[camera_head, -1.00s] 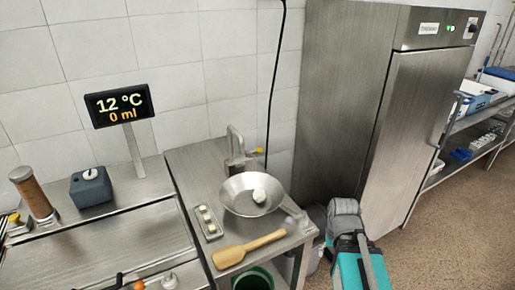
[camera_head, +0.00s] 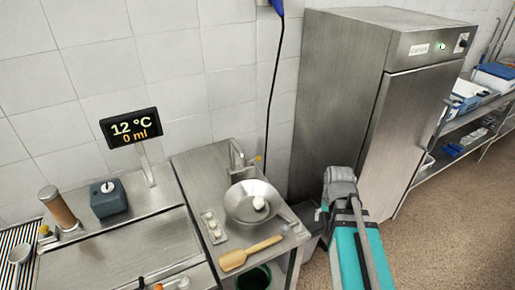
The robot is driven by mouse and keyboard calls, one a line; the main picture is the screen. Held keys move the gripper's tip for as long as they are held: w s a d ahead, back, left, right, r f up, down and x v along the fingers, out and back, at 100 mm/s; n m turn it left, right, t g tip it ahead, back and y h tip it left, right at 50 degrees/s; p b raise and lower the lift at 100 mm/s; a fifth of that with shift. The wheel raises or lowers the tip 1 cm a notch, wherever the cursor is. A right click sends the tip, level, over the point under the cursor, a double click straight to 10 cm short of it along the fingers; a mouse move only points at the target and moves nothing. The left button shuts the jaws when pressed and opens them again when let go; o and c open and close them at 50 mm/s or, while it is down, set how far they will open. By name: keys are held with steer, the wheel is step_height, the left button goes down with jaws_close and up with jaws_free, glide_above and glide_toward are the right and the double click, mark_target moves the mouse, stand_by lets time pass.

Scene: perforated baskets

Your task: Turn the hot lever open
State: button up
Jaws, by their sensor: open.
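A small metal tap (camera_head: 236,158) stands at the back of the steel side table by the wall. A small yellow part (camera_head: 258,159) shows just right of it, partly behind the bowl; I cannot tell whether it is the hot lever or how it is turned. A black display (camera_head: 131,127) left of the tap reads 12 °C and 0 ml. My teal and grey arm (camera_head: 355,258) rises at the lower right, right of the side table and apart from the tap. I cannot make out my gripper in this view.
A metal bowl (camera_head: 239,207) with a white item in it sits in front of the tap. A tray of white pieces (camera_head: 214,227) and a wooden paddle (camera_head: 249,254) lie nearby. A tall steel cabinet (camera_head: 340,100) stands behind my arm. Floor at the right is clear.

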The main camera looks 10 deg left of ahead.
steer(key=w+a+r+m+p, duration=0.1)
steer(key=w+a+r+p, duration=0.1)
steer(key=w+r+p, duration=0.3)
steer(key=r+m+g, duration=0.1)
steer(key=m+g, duration=0.1)
steer(key=m, duration=1)
glide_above(254, 160)
steer(key=w+d, duration=0.1)
steer(key=w, duration=0.3)
steer(key=shift+w+a+r+h, duration=0.15)
steer(key=shift+w+a+h, duration=0.1)
steer(key=shift+h, duration=0.15)
steer(key=shift+b, duration=0.3)
steer(key=f+b, duration=0.4)
steer(key=s+f+b, duration=0.1)
steer(key=f+b, duration=0.3)
steer(key=f, duration=0.1)
steer(key=s+d+f+b, duration=0.1)
steer(key=f+b, duration=0.3)
steer(key=b, duration=0.1)
steer(key=shift+s+f, duration=0.25)
